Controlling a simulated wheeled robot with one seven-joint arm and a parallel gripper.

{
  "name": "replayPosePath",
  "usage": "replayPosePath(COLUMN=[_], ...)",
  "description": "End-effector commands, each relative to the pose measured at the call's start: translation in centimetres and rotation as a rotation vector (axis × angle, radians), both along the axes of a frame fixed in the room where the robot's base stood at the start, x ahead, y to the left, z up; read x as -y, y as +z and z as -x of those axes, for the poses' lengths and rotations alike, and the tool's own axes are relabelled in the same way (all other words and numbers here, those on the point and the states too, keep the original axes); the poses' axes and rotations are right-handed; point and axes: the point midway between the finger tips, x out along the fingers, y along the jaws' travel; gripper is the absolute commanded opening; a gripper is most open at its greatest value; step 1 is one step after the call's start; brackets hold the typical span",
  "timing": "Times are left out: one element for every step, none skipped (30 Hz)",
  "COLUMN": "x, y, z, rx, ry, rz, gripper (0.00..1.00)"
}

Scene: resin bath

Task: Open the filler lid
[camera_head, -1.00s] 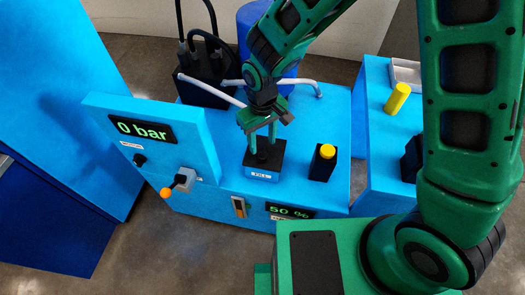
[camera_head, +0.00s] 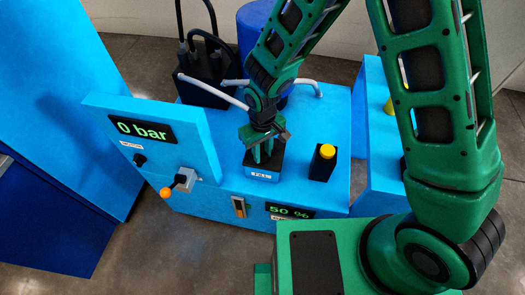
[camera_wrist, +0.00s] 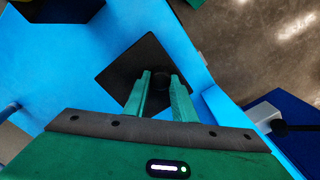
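The filler lid (camera_head: 249,158) is a dark square plate on top of a small block labelled FILL on the blue machine; it looks closed. In the wrist view the lid (camera_wrist: 126,66) is a black square with a round dark knob (camera_wrist: 161,79). My gripper (camera_head: 264,155) points down over the lid, and its green fingers hide most of it in the head view. In the wrist view my fingertips (camera_wrist: 160,84) stand on either side of the knob. I cannot tell whether they touch or grip it.
A yellow-capped black post (camera_head: 326,153) stands right of the lid. Grey pipes (camera_head: 300,86) run behind the gripper. A front panel reads 0 bar (camera_head: 143,130), with an orange-tipped lever (camera_head: 172,190) below it. A display (camera_head: 289,211) reads 50 %.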

Motion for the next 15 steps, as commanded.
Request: replayPosePath(x=[0.1, 0.1, 0.1, 0.1, 0.1, 0.1, 0.1, 0.2, 0.2, 0.2, 0.2, 0.2, 0.3, 0.3, 0.3], y=[0.0, 0.0, 0.0, 0.0, 0.0, 0.0, 0.1, 0.1, 0.2, 0.3, 0.4, 0.6, 0.7, 0.8, 1.0], z=[-0.1, -0.1, -0.1, -0.1, -0.1, -0.1, -0.1, -0.2, -0.3, -0.3, -0.4, -0.6, -0.6, -0.7, -0.9], rx=[0.001, 0.001, 0.001, 0.001, 0.0, -0.003, -0.006, -0.01, -0.017, -0.025, -0.035, -0.05, -0.064, -0.078, -0.101], ry=[-0.001, -0.001, -0.002, -0.002, -0.002, -0.003, -0.003, -0.004, -0.005, -0.005, -0.005, -0.006, -0.006, -0.007, -0.008], rz=[0.002, 0.002, 0.002, 0.002, 0.001, 0.001, 0.0, -0.001, -0.003, -0.004, -0.007, -0.011, -0.013, -0.017, -0.023], gripper=[0.0, 0.0, 0.0, 0.0, 0.0, 0.0, 0.0, 0.0, 0.0, 0.0, 0.0, 0.0, 0.0, 0.0, 0.0])
